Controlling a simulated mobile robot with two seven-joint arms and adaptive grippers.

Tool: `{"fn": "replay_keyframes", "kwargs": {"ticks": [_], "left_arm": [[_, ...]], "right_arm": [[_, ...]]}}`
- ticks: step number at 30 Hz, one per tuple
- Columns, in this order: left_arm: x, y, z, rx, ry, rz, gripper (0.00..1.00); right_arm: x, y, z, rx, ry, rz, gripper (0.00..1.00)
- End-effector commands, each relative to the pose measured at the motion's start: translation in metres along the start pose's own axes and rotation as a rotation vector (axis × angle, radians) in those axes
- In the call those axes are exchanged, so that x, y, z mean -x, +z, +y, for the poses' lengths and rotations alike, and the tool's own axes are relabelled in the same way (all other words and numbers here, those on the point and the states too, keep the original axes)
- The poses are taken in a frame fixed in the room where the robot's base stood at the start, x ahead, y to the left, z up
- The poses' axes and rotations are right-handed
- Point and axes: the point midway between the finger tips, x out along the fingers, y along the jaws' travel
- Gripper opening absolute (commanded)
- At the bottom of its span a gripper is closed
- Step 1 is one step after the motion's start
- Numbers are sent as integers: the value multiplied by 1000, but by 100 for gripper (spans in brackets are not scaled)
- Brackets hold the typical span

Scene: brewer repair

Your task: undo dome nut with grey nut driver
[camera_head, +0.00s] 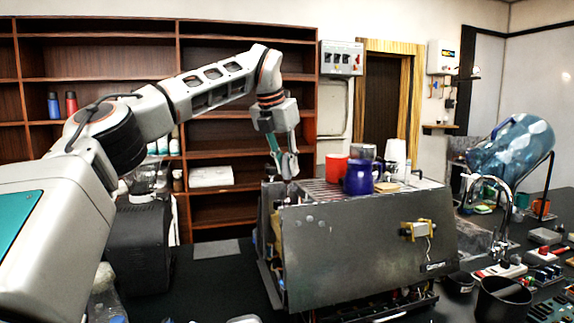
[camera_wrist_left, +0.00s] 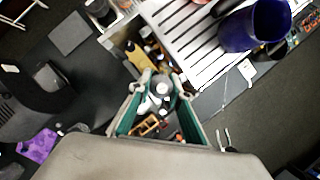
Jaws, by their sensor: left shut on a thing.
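My left gripper (camera_head: 287,165) points down over the left end of the brewer (camera_head: 360,245), a steel box with a slatted top. In the left wrist view the gripper's green-lined fingers (camera_wrist_left: 160,92) close around a small grey, round-ended thing (camera_wrist_left: 162,87), which looks like the grey nut driver seen from its end. Below it the brewer's open side shows parts inside, with the slatted top (camera_wrist_left: 185,35) beside it. The dome nut cannot be made out; the fingers and the held thing cover that area. My right gripper is in neither view.
A red mug (camera_head: 336,167), a blue jug (camera_head: 361,178) and white cups (camera_head: 396,153) stand on the brewer. A dark grinder-like machine (camera_head: 140,245) stands at left. A tap (camera_head: 495,195), a bottle (camera_head: 512,145) and a black container (camera_head: 502,300) are at right.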

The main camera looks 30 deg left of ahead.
Motion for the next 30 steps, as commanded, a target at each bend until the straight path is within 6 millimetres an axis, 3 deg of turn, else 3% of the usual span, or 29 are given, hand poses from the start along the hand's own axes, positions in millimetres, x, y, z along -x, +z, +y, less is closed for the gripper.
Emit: {"fn": "replay_keyframes", "kwargs": {"ticks": [30], "left_arm": [[-11, -5, 0, 0, 0, 0, 0]], "right_arm": [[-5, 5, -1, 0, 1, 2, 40]]}}
